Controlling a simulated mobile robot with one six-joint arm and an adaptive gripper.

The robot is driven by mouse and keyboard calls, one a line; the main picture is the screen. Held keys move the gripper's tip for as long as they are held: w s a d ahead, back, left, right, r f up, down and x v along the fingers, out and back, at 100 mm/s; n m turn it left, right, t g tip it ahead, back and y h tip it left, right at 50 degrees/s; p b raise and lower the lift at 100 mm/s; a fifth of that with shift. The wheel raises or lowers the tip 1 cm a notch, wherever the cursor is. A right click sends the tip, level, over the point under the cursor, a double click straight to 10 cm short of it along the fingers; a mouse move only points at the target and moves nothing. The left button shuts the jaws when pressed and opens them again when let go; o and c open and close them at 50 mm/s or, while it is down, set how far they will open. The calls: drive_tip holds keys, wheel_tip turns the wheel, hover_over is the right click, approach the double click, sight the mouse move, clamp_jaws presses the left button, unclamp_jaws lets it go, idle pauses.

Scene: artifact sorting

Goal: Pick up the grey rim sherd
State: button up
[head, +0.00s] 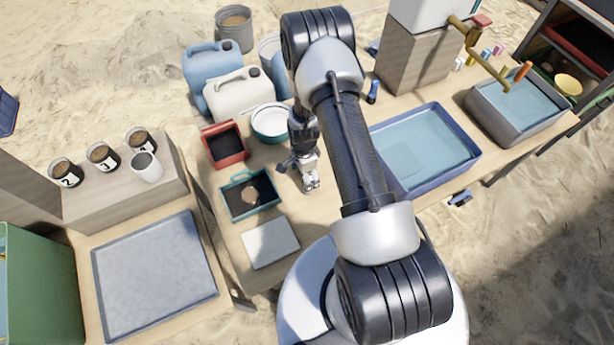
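I cannot make out a grey rim sherd for certain. A small pale tan piece (250,196) lies on the dark floor of a teal-rimmed tray (229,212); at this size I cannot tell what it is. My gripper (312,186) points down over the wooden table, to the right of that tray and apart from it. Its fingers look small and close together, and I cannot tell whether they are open or shut. No held object shows at the fingertips. My arm hides part of the table behind it.
A red tray (206,144), a white basin (268,136) and a white board (270,257) surround the teal tray. A blue water tray (474,154) lies right of my arm. A grey-lined tray (155,275) and numbered cups (66,173) stand at left.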

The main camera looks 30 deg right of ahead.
drive_tip(key=shift+r, duration=0.1)
drive_tip(key=shift+c, duration=0.3)
drive_tip(key=c, duration=1.1)
